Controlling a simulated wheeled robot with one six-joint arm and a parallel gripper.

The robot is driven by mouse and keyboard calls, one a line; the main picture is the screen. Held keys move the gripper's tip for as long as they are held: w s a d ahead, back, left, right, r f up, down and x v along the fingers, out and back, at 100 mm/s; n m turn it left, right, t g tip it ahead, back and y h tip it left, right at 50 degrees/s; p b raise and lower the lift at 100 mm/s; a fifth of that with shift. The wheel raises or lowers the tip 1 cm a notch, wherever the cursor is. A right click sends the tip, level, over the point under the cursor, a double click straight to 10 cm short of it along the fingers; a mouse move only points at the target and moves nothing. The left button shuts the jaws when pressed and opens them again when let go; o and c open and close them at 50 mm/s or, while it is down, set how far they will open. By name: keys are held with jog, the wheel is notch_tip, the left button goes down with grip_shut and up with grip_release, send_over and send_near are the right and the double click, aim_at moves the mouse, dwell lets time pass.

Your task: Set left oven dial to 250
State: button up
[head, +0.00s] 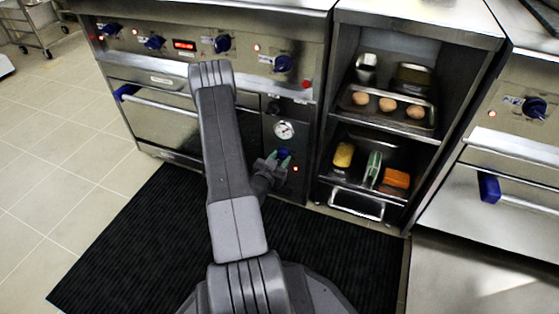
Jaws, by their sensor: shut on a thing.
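The left oven (165,119) has a steel front with a long handle. On the narrow panel at its right, a round white gauge (284,130) sits above a small blue dial (285,152).
Several other blue knobs, one of them here (222,43), line the upper panel beside a red display (184,45). Open shelves (385,138) with eggs and sponges stand close at the right. A black mat (125,235) covers the floor in front.

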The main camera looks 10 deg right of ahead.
jog(key=o, duration=1)
jog(key=shift+c, duration=0.2)
jog(key=shift+a, duration=0.1)
jog(key=p+v, duration=0.3)
jog(key=v, duration=1)
jog(key=shift+s, duration=0.35)
jog(key=shift+w, duration=0.1)
jog(key=b+x, duration=0.3)
jog(key=x, duration=1)
jog(key=shift+w, duration=0.3)
